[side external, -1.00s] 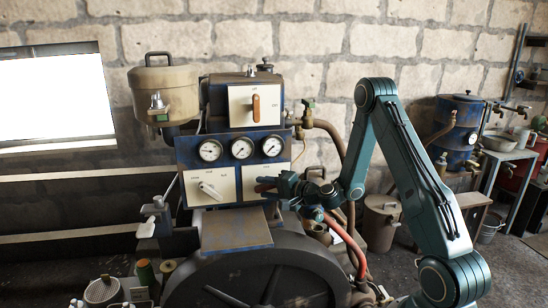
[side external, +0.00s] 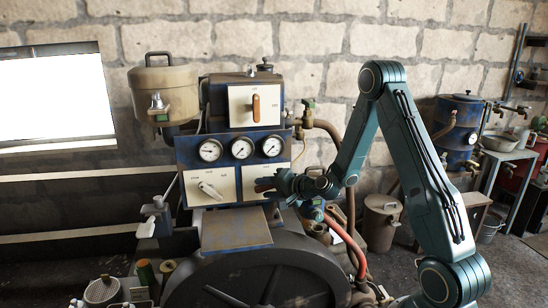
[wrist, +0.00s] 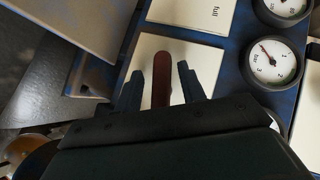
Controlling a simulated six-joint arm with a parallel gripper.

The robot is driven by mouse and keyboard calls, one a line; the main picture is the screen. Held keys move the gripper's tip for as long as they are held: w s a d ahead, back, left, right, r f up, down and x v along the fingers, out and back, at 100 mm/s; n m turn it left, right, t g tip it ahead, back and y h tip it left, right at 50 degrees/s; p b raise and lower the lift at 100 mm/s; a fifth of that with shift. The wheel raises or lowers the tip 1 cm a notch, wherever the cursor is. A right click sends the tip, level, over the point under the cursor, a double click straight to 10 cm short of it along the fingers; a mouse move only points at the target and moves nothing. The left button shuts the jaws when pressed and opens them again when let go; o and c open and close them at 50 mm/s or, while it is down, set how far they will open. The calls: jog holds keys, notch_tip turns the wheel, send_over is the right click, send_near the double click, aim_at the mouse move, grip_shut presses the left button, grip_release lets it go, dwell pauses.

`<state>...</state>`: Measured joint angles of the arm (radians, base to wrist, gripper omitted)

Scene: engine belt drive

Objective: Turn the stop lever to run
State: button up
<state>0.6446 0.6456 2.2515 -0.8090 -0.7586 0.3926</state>
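A red-brown lever (wrist: 161,78) stands on a cream plate (wrist: 198,62) in the wrist view; I take it as the stop lever. In the side view this plate (side external: 251,174) is the lower right one on the blue panel, and my gripper mostly hides the lever there. My gripper (wrist: 160,82) is open, one finger on each side of the lever, with a visible gap on both sides. It also shows in the side view (side external: 262,186), close in front of the plate. The lever's lower end and any lettering near it are hidden.
A cream plate with a pale lever (side external: 209,190) lies left of my gripper. Three gauges (side external: 242,148) sit above, and an orange-brown lever (side external: 256,108) is higher up. A metal ledge (side external: 236,229) juts out below. A red hose (side external: 347,240) runs at lower right.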

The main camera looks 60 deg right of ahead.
jog(key=shift+n+g+h, duration=0.3)
jog(key=shift+n+g, duration=0.2)
jog(key=shift+g, duration=0.1)
jog(key=shift+n+g+h, duration=0.5)
jog(key=shift+n+g, duration=0.1)
jog(key=shift+g, duration=0.2)
jog(key=shift+n+g+h, duration=0.8)
jog(key=shift+n+g, duration=0.1)
jog(key=shift+g, duration=0.3)
jog(key=v, duration=1.3)
jog(key=shift+s+r, duration=0.2)
jog(key=shift+s, duration=0.15)
